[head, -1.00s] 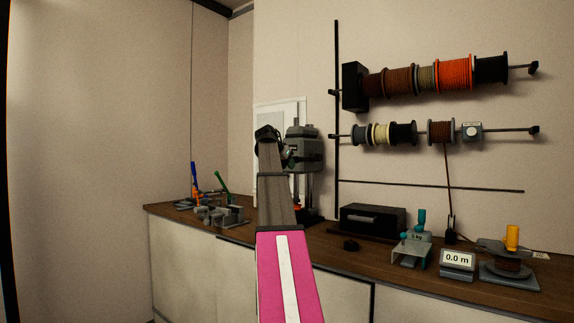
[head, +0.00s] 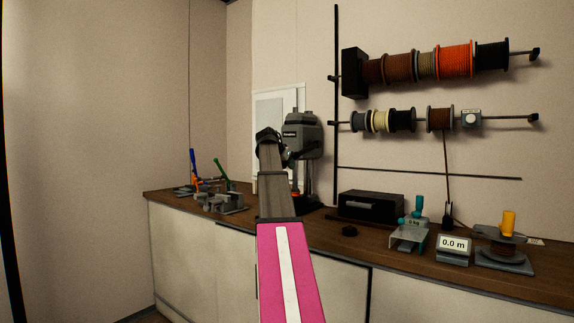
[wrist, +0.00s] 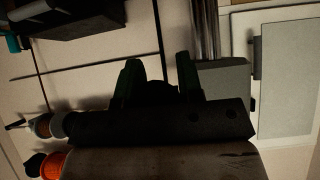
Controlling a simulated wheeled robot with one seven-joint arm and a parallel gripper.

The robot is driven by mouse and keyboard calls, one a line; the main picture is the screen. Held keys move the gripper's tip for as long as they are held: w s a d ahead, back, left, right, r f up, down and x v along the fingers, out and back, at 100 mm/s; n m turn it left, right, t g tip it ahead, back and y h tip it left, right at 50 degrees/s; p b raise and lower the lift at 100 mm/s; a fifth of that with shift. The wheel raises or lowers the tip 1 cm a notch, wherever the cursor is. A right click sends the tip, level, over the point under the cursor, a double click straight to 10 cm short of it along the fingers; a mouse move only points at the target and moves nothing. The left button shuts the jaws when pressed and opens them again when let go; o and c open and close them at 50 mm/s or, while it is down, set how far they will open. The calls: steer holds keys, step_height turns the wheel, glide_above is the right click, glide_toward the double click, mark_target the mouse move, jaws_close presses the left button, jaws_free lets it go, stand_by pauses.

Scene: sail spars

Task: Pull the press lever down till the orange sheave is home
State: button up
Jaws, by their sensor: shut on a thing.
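The press (head: 303,138) is a grey machine with a dark column at the back of the bench, partly behind my arm. My gripper (head: 287,155) is at the left side of the press head, mostly hidden by my arm. In the wrist view, its two dark green fingers (wrist: 159,78) are shut on a dark thing between them, apparently the press lever. The lever's shape is hidden in both views. The grey press head also shows in the wrist view (wrist: 228,82).
Right of the press, a black box (head: 371,206), a teal-topped scale (head: 409,236) and a 0.0 m display (head: 453,249) stand on the bench (head: 335,227). Spools (head: 455,60) hang on wall rods. Small tools and metal blocks (head: 222,202) lie at the left.

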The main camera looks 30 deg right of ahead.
steer(key=shift+s+f, duration=0.15)
steer(key=shift+f, duration=0.4)
steer(key=shift+a+r, duration=0.2)
steer(key=shift+r, duration=4.2)
step_height(320, 180, up, 8)
steer(key=d, duration=0.1)
steer(key=shift+w+d+f, duration=0.15)
steer(key=shift+w+f, duration=0.05)
steer(key=shift+w, duration=0.1)
steer(key=w+d+r, duration=0.1)
steer(key=d+r, duration=0.2)
steer(key=r, duration=0.4)
steer(key=shift+w, duration=0.15)
